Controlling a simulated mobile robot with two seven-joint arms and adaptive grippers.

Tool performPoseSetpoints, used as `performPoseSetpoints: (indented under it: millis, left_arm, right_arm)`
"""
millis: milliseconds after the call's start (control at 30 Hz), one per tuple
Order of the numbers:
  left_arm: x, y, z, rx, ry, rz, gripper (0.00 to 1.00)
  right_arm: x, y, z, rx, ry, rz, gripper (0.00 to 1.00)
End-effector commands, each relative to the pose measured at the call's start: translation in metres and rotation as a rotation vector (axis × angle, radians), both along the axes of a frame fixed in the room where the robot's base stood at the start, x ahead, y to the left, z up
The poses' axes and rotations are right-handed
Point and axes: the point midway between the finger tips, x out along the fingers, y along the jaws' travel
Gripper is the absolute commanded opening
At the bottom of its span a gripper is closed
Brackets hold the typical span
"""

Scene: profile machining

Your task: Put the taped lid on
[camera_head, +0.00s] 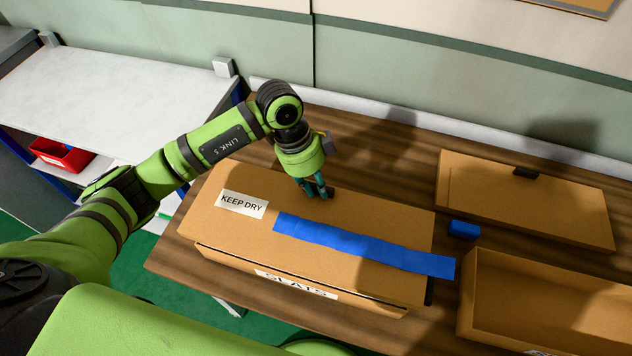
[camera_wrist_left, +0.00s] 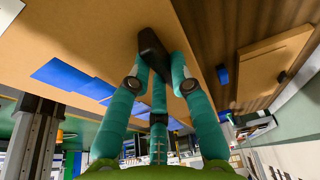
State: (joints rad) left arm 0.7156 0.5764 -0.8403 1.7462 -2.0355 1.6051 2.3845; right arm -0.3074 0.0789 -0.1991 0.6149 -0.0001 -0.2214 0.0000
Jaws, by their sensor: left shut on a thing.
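The taped lid (camera_head: 245,240) is a flat brown panel with a "KEEP DRY" label and a blue tape strip (camera_head: 365,246) that sticks out past its right end. It lies over a brown box (camera_head: 350,304) with a partly covered white label on its front. I cannot tell whether the lid rests on the box or hovers just above it. My left gripper (camera_head: 320,190) is over the lid's back part, its teal fingers shut on the lid's dark handle (camera_wrist_left: 153,50), seen in the left wrist view. My right gripper is not in view.
A second brown lid (camera_head: 540,212) with a dark handle (camera_head: 523,172) lies at the back right of the wooden table. An open box (camera_head: 560,300) stands at the front right. A small blue block (camera_head: 463,229) sits between them and the taped lid. A red bin (camera_head: 62,155) is at left.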

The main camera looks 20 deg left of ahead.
Motion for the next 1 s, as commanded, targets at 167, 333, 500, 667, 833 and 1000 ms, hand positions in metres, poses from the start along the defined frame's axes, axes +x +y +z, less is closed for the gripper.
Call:
performPoseSetpoints:
  millis: [167,333,500,667,833,1000]
  left_arm:
    - [0.000,0.000,-0.015,0.000,0.001,0.000,0.00]
    - [0.000,0.000,-0.031,0.000,0.001,0.001,0.00]
    - [0.000,0.000,-0.044,-0.001,0.000,0.001,0.00]
    - [0.000,0.000,-0.048,0.000,0.000,0.000,0.00]
    - [0.000,0.000,-0.048,0.000,0.000,0.000,0.00]
    - [0.000,0.000,-0.048,0.000,0.000,0.000,0.00]
  right_arm:
    - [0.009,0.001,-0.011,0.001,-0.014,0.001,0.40]
    - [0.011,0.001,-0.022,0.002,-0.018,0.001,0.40]
    - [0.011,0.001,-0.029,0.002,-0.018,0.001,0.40]
    - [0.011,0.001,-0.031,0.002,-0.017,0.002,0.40]
    - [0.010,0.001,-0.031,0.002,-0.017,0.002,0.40]
    - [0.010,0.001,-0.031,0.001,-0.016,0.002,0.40]
